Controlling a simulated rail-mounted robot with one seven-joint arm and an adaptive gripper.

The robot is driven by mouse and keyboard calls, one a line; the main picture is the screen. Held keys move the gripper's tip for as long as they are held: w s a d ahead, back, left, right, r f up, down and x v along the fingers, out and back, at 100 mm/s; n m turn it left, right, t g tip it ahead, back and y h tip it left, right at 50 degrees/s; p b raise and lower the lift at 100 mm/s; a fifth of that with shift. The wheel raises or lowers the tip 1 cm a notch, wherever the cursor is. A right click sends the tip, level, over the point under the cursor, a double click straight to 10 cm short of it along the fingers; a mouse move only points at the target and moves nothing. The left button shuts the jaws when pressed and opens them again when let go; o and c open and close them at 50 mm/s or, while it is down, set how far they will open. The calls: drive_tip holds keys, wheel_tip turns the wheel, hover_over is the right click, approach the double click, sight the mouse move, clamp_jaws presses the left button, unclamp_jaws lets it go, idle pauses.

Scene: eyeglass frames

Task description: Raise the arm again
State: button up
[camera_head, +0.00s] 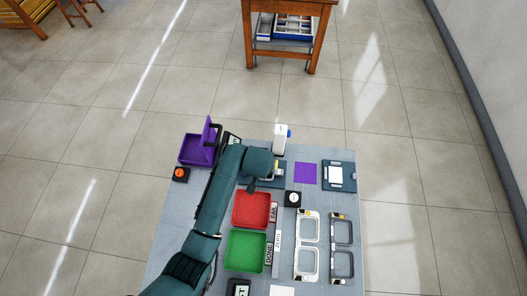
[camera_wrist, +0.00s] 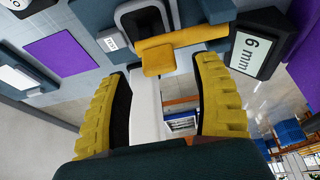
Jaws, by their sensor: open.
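My gripper (camera_wrist: 163,78) shows two yellow ribbed fingers, spread apart with no object clearly held between them. A yellow bar (camera_wrist: 168,46) on a dark and grey device (camera_wrist: 145,20) lies just beyond the fingertips; I cannot tell whether they touch. In the head view, my teal arm reaches from the lower left over the table, and its end is over a teal-based device (camera_head: 272,180) at the back middle. The arm hides much of that device and the fingers. A silver two-opening frame (camera_head: 297,246) and a dark one (camera_head: 333,250) lie at the front right.
A red tray (camera_head: 251,210) and a green tray (camera_head: 245,251) lie right of my arm. A purple bin (camera_head: 192,151) and an orange button (camera_head: 180,173) stand back left. A purple square (camera_head: 305,173) lies back right. A "6 mm" display (camera_wrist: 258,42) stands near the right finger.

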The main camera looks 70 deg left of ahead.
drive_tip(key=shift+x, duration=1.2)
clamp_jaws()
